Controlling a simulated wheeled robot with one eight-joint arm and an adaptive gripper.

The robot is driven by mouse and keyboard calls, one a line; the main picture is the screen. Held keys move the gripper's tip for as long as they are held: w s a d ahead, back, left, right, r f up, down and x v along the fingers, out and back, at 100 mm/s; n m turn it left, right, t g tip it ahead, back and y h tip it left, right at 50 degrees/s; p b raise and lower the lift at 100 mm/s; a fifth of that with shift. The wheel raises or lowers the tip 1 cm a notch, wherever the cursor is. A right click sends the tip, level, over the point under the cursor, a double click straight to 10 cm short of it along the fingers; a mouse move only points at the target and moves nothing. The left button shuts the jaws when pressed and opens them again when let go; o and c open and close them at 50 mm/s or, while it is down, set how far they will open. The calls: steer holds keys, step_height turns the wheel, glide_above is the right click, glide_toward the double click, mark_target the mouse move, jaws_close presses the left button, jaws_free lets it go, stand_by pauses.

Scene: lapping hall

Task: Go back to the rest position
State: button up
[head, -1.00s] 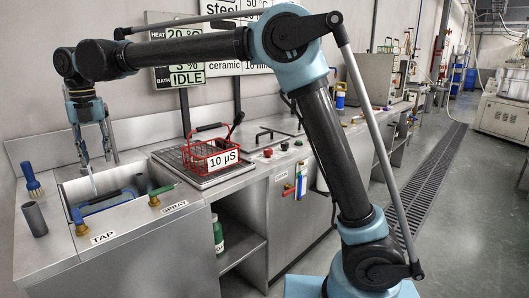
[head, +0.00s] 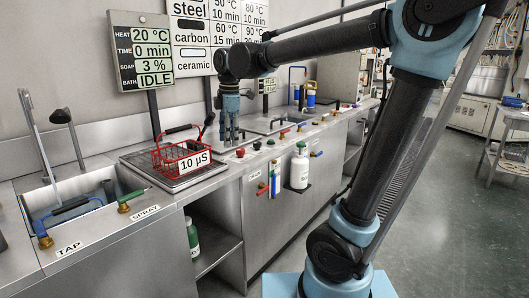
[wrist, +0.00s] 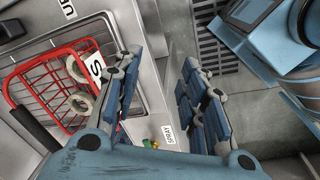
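My gripper (head: 231,130) hangs pointing down above the counter, right of the red wire basket (head: 176,161), in the head view. In the wrist view its two fingers (wrist: 162,65) stand apart with nothing between them, so it is open and empty. The basket, with a "10 µS" tag, sits on the metal drain grid (head: 140,162). It also shows at the left of the wrist view (wrist: 40,58), with pale rings in it. My gripper is apart from the basket.
The sink (head: 92,188) with a tap handle (head: 42,233) and spray handle (head: 125,205) is at the left. The bath panel (head: 141,50) on the wall reads IDLE. A white bottle (head: 299,168) hangs on the counter front. Open floor (head: 455,215) lies at the right.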

steer(key=s+d+f+m, duration=0.1)
steer(key=d+f+m, duration=0.15)
steer(key=d, duration=0.35)
steer(key=s+d+f+m, duration=0.1)
steer(key=d+m, duration=0.2)
steer(key=d, duration=0.2)
steer(key=s+d+f+m, duration=0.6)
steer(key=d+f+m, duration=0.2)
steer(key=d+f, duration=0.1)
steer(key=s+d+f+m+t, duration=0.1)
steer(key=s+d+f+m, duration=0.6)
steer(key=d+f+m, duration=0.2)
steer(key=shift+s+d+f+h, duration=0.3)
steer(key=shift+d+f+h, duration=0.1)
steer(key=shift+d, duration=0.7)
